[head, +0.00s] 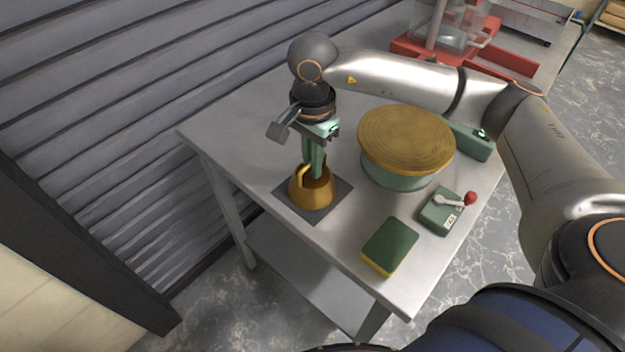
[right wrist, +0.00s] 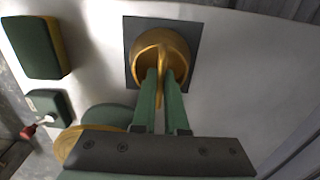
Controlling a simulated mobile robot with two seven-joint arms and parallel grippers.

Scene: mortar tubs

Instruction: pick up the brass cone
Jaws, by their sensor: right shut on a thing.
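In the right wrist view the fingers (right wrist: 162,80) lie either side of a thin golden part of the cone (right wrist: 150,40), handle or wall; I cannot tell which. The cone appears to rest on the mat. My left gripper is not in view.
A round brass-topped flow table (head: 405,138) on a green base stands right of the cone. A green-and-yellow sponge (head: 390,246) and a green control box (head: 440,212) with a red-knobbed lever lie near the front. Red equipment (head: 500,60) stands behind. A grey corrugated wall is at left.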

